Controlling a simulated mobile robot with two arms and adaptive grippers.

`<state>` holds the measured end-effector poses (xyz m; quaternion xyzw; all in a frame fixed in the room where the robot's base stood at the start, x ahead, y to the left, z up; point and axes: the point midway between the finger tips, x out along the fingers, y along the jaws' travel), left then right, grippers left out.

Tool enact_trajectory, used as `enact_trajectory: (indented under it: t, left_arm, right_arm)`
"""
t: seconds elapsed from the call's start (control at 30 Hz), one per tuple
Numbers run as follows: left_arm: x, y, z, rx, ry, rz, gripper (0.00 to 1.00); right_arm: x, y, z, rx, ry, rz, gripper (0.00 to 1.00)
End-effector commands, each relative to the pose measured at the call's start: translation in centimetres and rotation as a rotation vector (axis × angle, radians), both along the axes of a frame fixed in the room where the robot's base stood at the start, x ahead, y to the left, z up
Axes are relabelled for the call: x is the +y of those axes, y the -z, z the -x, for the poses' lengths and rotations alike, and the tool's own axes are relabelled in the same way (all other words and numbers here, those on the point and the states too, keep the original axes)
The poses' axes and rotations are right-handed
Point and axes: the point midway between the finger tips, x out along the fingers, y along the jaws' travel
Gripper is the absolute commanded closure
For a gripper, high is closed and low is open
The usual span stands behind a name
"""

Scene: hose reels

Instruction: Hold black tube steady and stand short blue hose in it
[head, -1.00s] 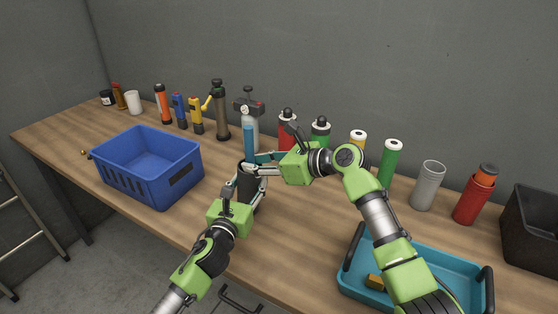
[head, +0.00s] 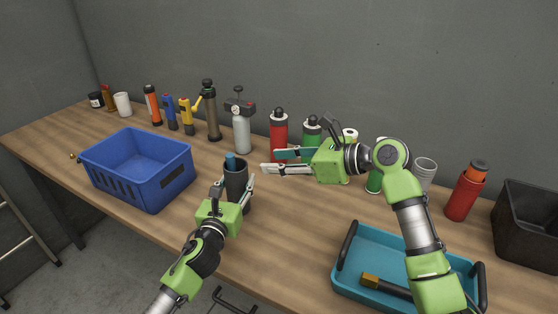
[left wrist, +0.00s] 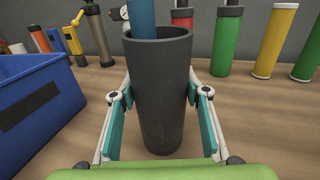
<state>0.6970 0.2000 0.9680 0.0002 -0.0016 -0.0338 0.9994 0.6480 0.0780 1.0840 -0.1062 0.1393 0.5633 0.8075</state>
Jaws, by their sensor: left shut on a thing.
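The black tube (head: 236,180) stands upright on the wooden table, and it fills the middle of the left wrist view (left wrist: 161,95). My left gripper (head: 236,188) is shut on the tube, with a finger on each side. The short blue hose (head: 230,161) stands inside the tube, its top showing a little above the rim; it also shows in the left wrist view (left wrist: 141,18). Its lower part is hidden by the tube. My right gripper (head: 270,161) is open and empty, to the right of the tube and apart from the hose.
A blue basket (head: 138,170) stands left of the tube. A teal tray (head: 352,284) lies at the front right, a black bin (head: 525,225) at the far right. Several bottles and cylinders line the back, including a red one (head: 279,128) behind my right gripper.

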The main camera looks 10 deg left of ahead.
Motion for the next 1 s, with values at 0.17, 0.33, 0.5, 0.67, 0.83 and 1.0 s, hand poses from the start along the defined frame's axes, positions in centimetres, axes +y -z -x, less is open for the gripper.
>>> enact_trajectory:
  t: [0.17, 0.33, 0.5, 0.67, 0.83, 1.0]
  left_arm:
    - [-0.2, 0.5, 0.1, 0.008, 0.002, 0.002, 0.83]
    - [-0.2, 0.5, 0.1, 0.009, 0.002, 0.002, 0.83]
    - [-0.2, 0.5, 0.1, 0.009, 0.002, 0.002, 0.38]
    - [-0.1, 0.3, 0.1, 0.006, 0.002, 0.002, 0.38]
    - [-0.1, 0.3, 0.1, 0.004, 0.001, 0.001, 0.38]
    - [0.1, 0.4, 1.6, 0.006, 0.001, -0.001, 0.38]
  right_arm:
    - [0.0, 0.0, 0.0, -0.001, 0.0, -0.001, 0.65]
    - [0.0, 0.0, 0.0, -0.001, 0.0, -0.001, 0.65]
    - [0.0, 0.0, 0.0, -0.001, 0.0, -0.001, 0.65]
    - [0.0, 0.0, 0.0, -0.001, 0.0, -0.001, 0.65]
    - [0.0, 0.0, 0.0, -0.001, 0.0, -0.001, 0.65]
    - [0.0, 0.0, 0.0, -0.001, 0.0, -0.001, 0.65]
